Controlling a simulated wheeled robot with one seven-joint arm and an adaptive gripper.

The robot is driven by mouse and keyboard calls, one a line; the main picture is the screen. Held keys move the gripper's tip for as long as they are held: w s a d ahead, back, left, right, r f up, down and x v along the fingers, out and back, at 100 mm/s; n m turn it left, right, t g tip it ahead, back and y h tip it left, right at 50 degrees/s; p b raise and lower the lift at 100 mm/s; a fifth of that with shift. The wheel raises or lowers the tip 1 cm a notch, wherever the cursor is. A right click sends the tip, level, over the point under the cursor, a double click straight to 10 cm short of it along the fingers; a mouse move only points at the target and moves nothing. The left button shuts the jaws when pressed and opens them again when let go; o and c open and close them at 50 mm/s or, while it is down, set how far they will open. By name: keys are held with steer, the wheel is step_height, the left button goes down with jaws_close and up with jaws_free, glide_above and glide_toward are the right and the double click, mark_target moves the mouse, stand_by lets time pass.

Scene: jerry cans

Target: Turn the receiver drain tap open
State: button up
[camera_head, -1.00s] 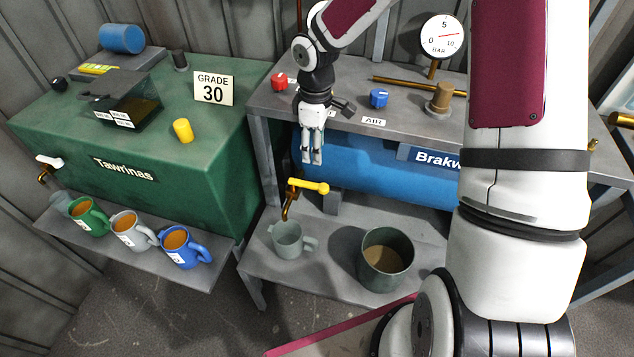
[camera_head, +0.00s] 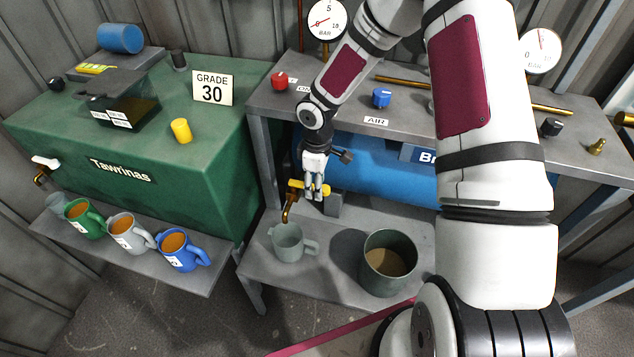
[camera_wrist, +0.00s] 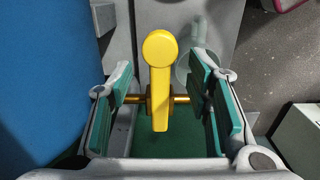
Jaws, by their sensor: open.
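The receiver drain tap has a yellow lever (camera_wrist: 159,85) on a brass spout (camera_head: 287,207), below the left end of the blue receiver (camera_head: 375,172). My gripper (camera_head: 314,192) is at the lever in the head view, partly hiding it. In the wrist view my gripper (camera_wrist: 168,100) is open, with one green-padded finger on each side of the lever and gaps between. The lever's rounded end points up in that picture, and the brass pipe runs across behind it. A clear empty mug (camera_head: 288,243) stands below the spout.
A dark bucket (camera_head: 388,262) with brown liquid stands right of the clear mug on the lower shelf. The upper bench (camera_head: 350,112) carries red and blue knobs. A green tank (camera_head: 160,190) and filled mugs are at the left.

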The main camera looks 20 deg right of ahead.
jaws_close()
steer(key=shift+s+a+m, duration=0.15)
steer(key=shift+m, duration=0.35)
stand_by(0.4)
steer(key=s+a+m+b, duration=0.2)
steer(key=a+m, duration=0.5)
steer(key=m, duration=0.5)
steer(key=shift+s+a+m, duration=0.15)
steer(key=shift+s+m, duration=0.05)
steer(key=shift+m, duration=0.2)
steer(key=shift+a, duration=0.1)
stand_by(0.4)
jaws_free()
